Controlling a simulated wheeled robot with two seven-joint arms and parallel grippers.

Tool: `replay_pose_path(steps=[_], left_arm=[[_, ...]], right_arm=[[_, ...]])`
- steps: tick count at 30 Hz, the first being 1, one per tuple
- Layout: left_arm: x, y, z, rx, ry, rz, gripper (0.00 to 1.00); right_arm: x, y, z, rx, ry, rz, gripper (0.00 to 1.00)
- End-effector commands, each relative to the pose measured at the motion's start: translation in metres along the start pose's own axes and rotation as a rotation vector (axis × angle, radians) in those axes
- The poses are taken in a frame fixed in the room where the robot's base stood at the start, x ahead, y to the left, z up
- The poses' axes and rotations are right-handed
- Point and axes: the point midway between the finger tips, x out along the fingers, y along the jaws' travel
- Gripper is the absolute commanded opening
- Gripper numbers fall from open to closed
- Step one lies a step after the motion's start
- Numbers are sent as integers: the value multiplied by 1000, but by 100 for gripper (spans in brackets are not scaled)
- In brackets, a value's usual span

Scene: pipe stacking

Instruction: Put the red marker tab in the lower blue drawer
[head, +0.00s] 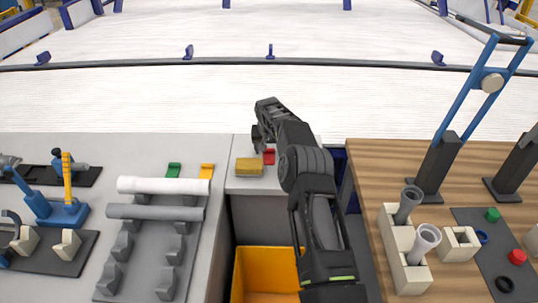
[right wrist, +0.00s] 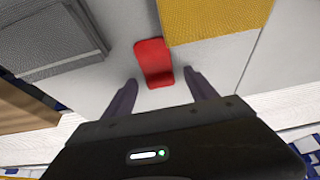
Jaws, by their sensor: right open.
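The red marker tab (head: 269,157) lies flat on a light grey surface, close beside a yellow block (head: 249,167). My right gripper (head: 257,137) reaches over this surface from the lower right, at the tab's far side. In the right wrist view the tab (right wrist: 154,63) lies just ahead of and between the open, empty fingertips of my right gripper (right wrist: 160,80); I cannot tell its height above the surface. The yellow block (right wrist: 212,18) is at the tab's upper right there. I cannot make out the lower blue drawer. My left gripper is not in view.
An orange bin (head: 258,262) stands below the near edge. A grey rack with white and grey pipes (head: 164,185) is at left. A wooden table (head: 385,170) with a cream pipe holder (head: 397,240) and a blue-handled clamp (head: 460,95) is at right.

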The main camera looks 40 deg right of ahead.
Motion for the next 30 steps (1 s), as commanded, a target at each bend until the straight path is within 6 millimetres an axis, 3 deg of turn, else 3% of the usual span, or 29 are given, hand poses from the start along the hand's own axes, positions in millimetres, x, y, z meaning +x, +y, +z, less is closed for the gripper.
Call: replay_pose_path(steps=[6,30], left_arm=[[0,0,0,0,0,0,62],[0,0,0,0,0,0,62]], right_arm=[[0,0,0,0,0,0,65],[0,0,0,0,0,0,2]])
